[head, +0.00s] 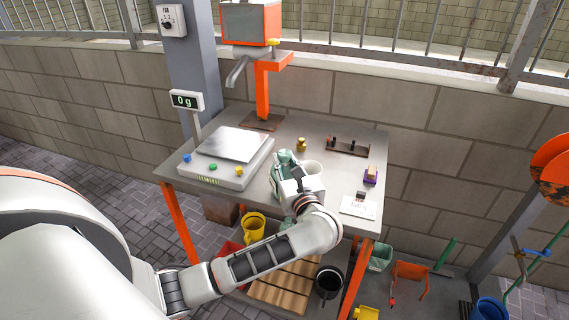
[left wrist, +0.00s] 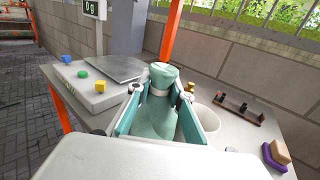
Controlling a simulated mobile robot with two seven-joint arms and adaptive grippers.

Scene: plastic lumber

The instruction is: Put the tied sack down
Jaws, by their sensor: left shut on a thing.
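The tied sack (head: 283,160) is pale green with a gathered neck; it also shows in the left wrist view (left wrist: 160,112), upright between the fingers. My left gripper (head: 287,172) is shut on it over the middle of the steel table (head: 318,143). In the left wrist view the fingers of my left gripper (left wrist: 161,98) lie along both sides of the sack. The gripper and wrist hide part of the sack in the head view. I cannot tell whether its base touches the table. My right gripper is not in view.
A scale (head: 227,155) with an empty plate stands left of the sack; its display (head: 186,100) reads 0 g. A white cup (head: 312,169) stands close on the right. A brass weight (head: 301,144), a dark rack (head: 347,147) and a purple-based block (head: 371,176) are farther off. An orange press stands behind.

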